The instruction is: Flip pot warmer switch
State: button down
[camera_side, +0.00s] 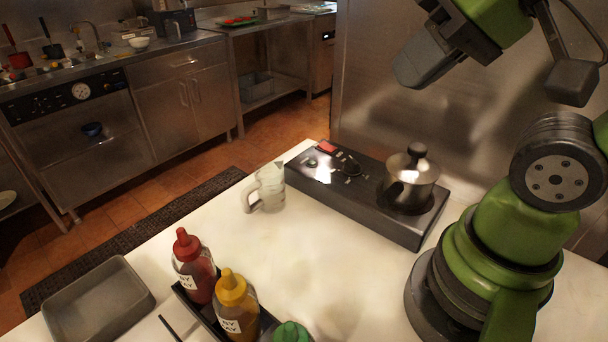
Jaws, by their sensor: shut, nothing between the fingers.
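The pot warmer (377,209) is a long dark box on the white counter. A red switch (327,147) sits at its far left end, with a black knob (350,166) beside it. A steel pot with a black-knobbed lid (411,180) stands on the warmer's right end. My gripper (408,75) is shut and empty, high above the warmer and to the upper right of the switch, apart from everything. The switch's exact tilt is too small to tell.
A clear pitcher (267,187) stands left of the warmer. A red bottle (196,266) and a yellow bottle (237,305) stand in a dark caddy in front. A grey tray (98,300) lies at the lower left. The middle of the counter is clear.

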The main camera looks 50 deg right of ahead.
jog(key=w+d+r+m+g+h, duration=0.1)
jog(key=w+d+r+m, duration=0.2)
jog(key=w, duration=0.4)
jog(key=m+g+h, duration=0.1)
jog(key=m+g, duration=0.4)
jog(key=m, duration=0.6)
send_over(322, 143)
jog(key=s, duration=0.2)
notch_tip(322, 143, down, 14)
jog(key=shift+s+d, duration=0.1)
jog(key=f, duration=0.4)
jog(key=w+f, duration=0.1)
jog(key=f, duration=0.8)
jog(key=shift+w+f, duration=0.4)
